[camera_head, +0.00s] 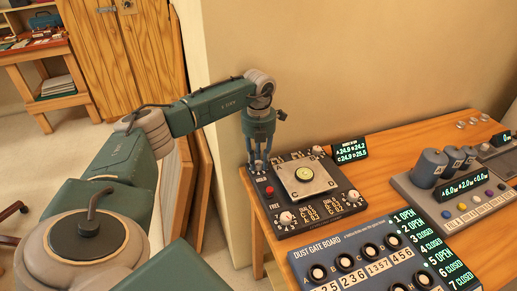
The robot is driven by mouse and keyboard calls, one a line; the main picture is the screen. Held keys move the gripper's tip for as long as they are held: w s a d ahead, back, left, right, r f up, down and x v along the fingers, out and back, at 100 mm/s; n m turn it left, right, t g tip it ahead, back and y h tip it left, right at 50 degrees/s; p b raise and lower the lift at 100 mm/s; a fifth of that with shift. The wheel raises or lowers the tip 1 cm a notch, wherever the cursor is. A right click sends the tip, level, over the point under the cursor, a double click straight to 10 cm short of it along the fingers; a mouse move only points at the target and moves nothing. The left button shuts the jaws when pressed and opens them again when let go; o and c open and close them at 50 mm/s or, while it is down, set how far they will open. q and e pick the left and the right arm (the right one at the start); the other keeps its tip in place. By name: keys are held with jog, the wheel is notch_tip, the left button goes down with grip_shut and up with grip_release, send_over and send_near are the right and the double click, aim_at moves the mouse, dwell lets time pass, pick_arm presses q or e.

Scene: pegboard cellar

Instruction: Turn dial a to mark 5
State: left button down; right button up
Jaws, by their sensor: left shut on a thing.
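A dark dial panel (330,214) with a light square plate (307,179) and a round gauge in its middle sits at the left end of the wooden table. White knobs show at its near left (286,218), near right (353,196) and far right (318,151) corners. My left gripper (259,167) points down at the far left corner and is shut on the dial there. The fingers hide most of that dial, so its pointer and mark cannot be read. The lettering is too small to tell which dial is a. My right gripper is not in view.
A small green-lit readout (351,150) stands behind the panel. A dust gate board (345,248) with several knobs lies in front. A grey unit (462,205) with dark cylinders stands to the right. Bare table (378,160) lies between them, and the wall is close behind.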

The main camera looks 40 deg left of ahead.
aim_at(259, 162)
pick_arm(q)
jog(key=shift+n, duration=0.3)
dwell(0.4)
jog(key=c, duration=1.5)
grip_release()
jog(key=shift+o, duration=0.2)
jog(key=shift+r, duration=0.1)
notch_tip(259, 162, up, 12)
